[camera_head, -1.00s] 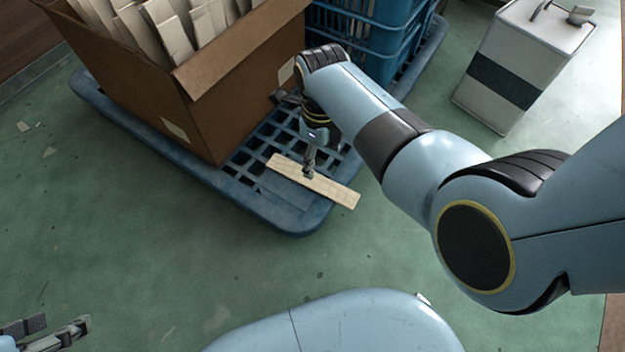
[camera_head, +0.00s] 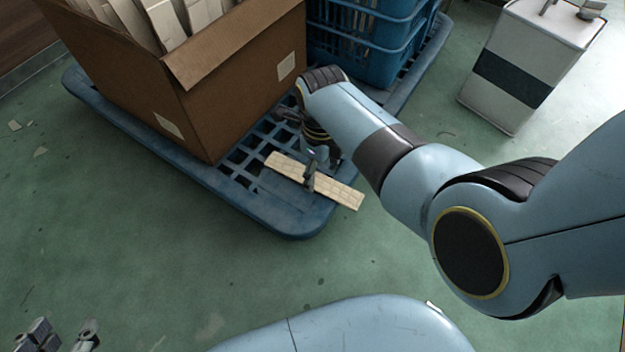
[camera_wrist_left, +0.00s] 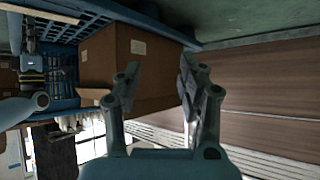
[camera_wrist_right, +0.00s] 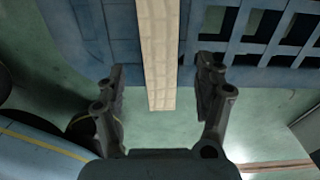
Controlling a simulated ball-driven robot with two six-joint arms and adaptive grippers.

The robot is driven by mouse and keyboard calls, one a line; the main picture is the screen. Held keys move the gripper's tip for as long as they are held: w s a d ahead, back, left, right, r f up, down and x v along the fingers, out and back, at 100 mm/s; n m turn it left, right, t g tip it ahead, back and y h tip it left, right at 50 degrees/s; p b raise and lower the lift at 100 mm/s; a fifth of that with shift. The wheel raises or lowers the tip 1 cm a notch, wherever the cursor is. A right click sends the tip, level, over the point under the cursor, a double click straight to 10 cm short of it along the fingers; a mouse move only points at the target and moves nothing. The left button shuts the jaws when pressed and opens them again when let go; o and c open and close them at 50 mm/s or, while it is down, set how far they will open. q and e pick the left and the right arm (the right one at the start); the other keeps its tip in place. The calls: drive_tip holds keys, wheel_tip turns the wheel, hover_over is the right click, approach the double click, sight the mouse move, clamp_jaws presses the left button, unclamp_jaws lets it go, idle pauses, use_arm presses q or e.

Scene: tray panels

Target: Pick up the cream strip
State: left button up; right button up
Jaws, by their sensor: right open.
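The cream strip (camera_head: 335,190) is a long flat piece lying across the corner of the blue pallet, one end jutting past its edge. It also shows in the right wrist view (camera_wrist_right: 160,60), running between the finger lines. My right gripper (camera_head: 310,178) is at the middle of the strip. In the right wrist view its fingers (camera_wrist_right: 162,88) stand apart on either side of the strip with gaps showing on both sides. My left gripper (camera_head: 62,335) is at the lower left of the head view, far from the strip. Its fingers are apart and empty in the left wrist view (camera_wrist_left: 160,85).
A cardboard box (camera_head: 235,90) holding pale pieces stands on the blue pallet (camera_head: 280,215) beside the strip. Blue crates (camera_head: 370,45) stand behind, on the pallet. A white canister (camera_head: 515,75) is at the upper right. The green floor (camera_head: 150,250) in front is clear.

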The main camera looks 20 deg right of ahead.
sight(318, 181)
drive_tip(key=shift+f+b, duration=0.5)
drive_tip(key=shift+f, duration=0.3)
drive_tip(key=shift+f+b, duration=0.65)
drive_tip(key=shift+f, duration=0.2)
drive_tip(key=c, duration=1.1)
use_arm(q)
drive_tip(key=w+d+r+t+h, duration=0.1)
drive_tip(key=w+r+t, duration=0.5)
drive_tip(key=r, duration=0.3)
drive_tip(key=shift+w+m, duration=0.4)
drive_tip(key=shift+w, duration=0.1)
drive_tip(key=shift+d, duration=0.1)
use_arm(e)
drive_tip(key=shift+r, duration=0.1)
